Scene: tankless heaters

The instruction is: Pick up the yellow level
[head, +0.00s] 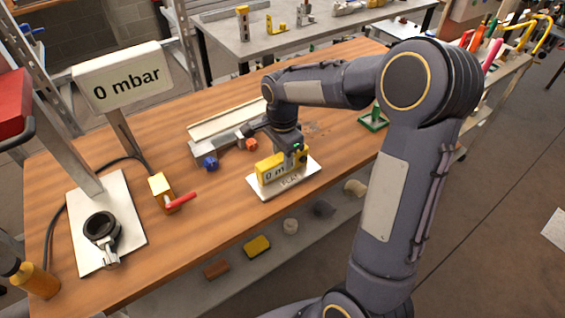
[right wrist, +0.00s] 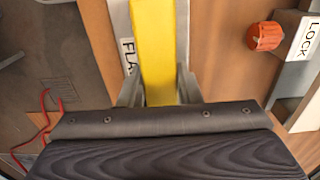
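The yellow level (head: 270,170) stands on a white plate (head: 257,190) lettered "FLAT", at the middle of the wooden bench near its front edge. My right gripper (head: 294,160) comes down over the level from above. In the right wrist view the yellow level (right wrist: 154,45) runs between the two fingers (right wrist: 160,92), which sit close against both its sides and look shut on it. The level still rests on the plate. The finger tips are partly hidden. My left gripper is not in view.
Behind the level lie a metal rail (head: 225,127), a blue knob (head: 210,163) and an orange knob (head: 251,145). A yellow valve block with a red lever (head: 182,201) and a "0 mbar" display (head: 125,82) are at left. Bare bench (head: 215,220) lies between.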

